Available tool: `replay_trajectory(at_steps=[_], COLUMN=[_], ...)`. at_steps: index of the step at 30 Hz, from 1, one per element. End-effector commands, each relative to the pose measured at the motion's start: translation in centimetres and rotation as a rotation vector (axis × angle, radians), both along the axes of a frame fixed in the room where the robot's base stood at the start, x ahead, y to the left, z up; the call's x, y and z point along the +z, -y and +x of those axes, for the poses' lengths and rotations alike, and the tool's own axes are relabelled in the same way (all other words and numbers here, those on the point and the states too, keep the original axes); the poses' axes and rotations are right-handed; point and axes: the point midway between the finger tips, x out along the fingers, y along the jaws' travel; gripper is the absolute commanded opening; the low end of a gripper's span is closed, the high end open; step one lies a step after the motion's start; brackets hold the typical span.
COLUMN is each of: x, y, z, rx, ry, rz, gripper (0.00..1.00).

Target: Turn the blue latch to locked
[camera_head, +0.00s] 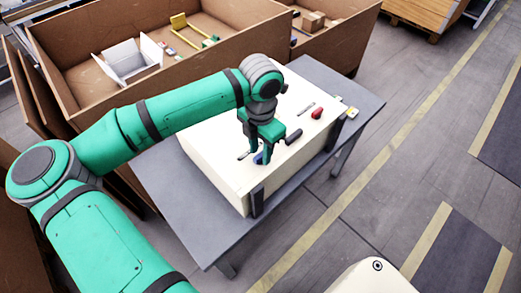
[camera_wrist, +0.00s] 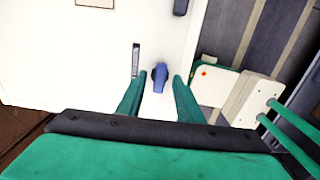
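The blue latch (camera_wrist: 160,77) is a small blue knob on the cream box face, centred between my fingers in the wrist view. In the head view only a bit of the blue latch (camera_head: 258,158) shows below my gripper (camera_head: 258,148). My gripper also shows in the wrist view (camera_wrist: 158,95), with its two green fingers apart, one on each side of the latch. A gap shows between the fingers and the latch; contact is not visible. The cream box (camera_head: 228,178) lies on a grey table. Whether the latch is locked cannot be told.
A dark handle (camera_head: 293,136), a red knob (camera_head: 317,113) and a slotted metal strip (camera_head: 306,109) are on the box top.

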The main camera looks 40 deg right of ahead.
Motion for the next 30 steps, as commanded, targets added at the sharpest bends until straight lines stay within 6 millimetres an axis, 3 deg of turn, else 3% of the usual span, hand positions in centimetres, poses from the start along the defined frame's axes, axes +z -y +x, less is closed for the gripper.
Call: replay_trajectory(at_steps=[10,14,15,30], x=[-0.34,-0.33,-0.33,-0.3], y=[0.02,0.02,0.02,0.02], z=[0.02,0.02,0.02,0.01], rx=[0.0,0.0,0.0,-0.106], ry=[0.001,0.001,0.001,0.001], rz=[-0.001,-0.001,-0.001,-0.001], gripper=[0.33,0.02,0.0,0.0])
